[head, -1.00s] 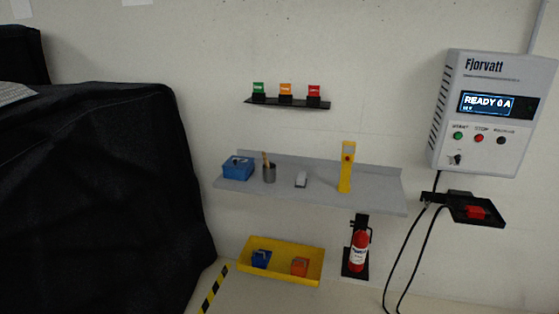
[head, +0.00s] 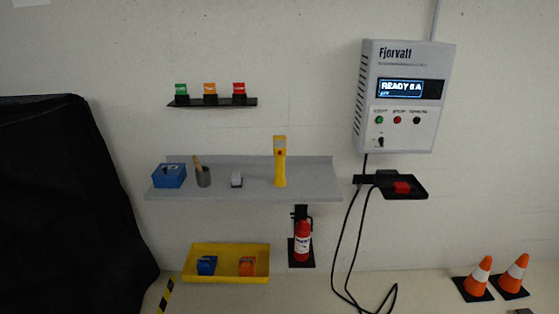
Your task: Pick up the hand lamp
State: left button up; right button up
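The hand lamp (head: 280,163) is yellow, with a pale head and a small red button. It stands upright on the grey wall shelf (head: 245,192), right of the shelf's middle. Neither of my grippers shows in the head view, so I cannot see whether they hold anything.
Below are a yellow tray (head: 226,278) and a fire extinguisher (head: 303,243). A black-covered cart (head: 70,210) stands left. Cables hang below the charger (head: 405,95); cones (head: 480,276) stand right.

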aim_at(280, 141)
jog(key=i, duration=1.35)
